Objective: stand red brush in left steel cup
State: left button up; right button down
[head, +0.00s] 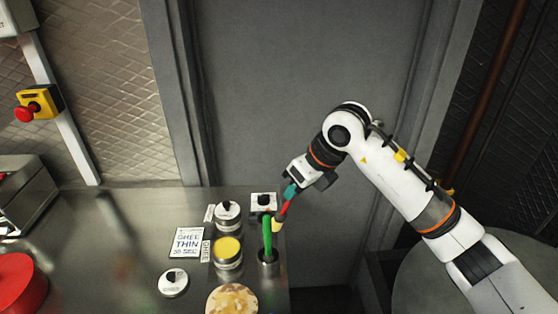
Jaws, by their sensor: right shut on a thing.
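My right gripper (290,191) comes in from the right and is shut on the red brush (284,209). It holds the brush tilted above the right edge of the counter, with a pale yellow end low, beside the top of a green handle. The green-handled tool (268,234) stands in a small steel cup (268,258) near the counter's edge. To the left are a steel container with yellow contents (227,251) and another with a black-and-white top (228,211). I cannot tell which vessel is the left steel cup. My left gripper is not in view.
A printed card (187,243), a round black-and-white dish (173,283) and a speckled yellow round (232,300) lie on the steel counter (120,230). A black-and-white item (263,202) is at the back edge. A red round object (18,284) is at left.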

jog(key=w+a+r, duration=0.3)
jog(key=w+r, duration=0.1)
notch_tip(320, 180, down, 9)
jog(key=h+b, duration=0.1)
jog(key=b, duration=0.6)
jog(key=shift+w+m, duration=0.15)
jog(key=shift+m, duration=0.15)
jog(key=c, duration=1.3)
grip_release()
jog(key=b+v, duration=0.2)
jog(key=v, duration=1)
jog(key=shift+w+a, duration=0.1)
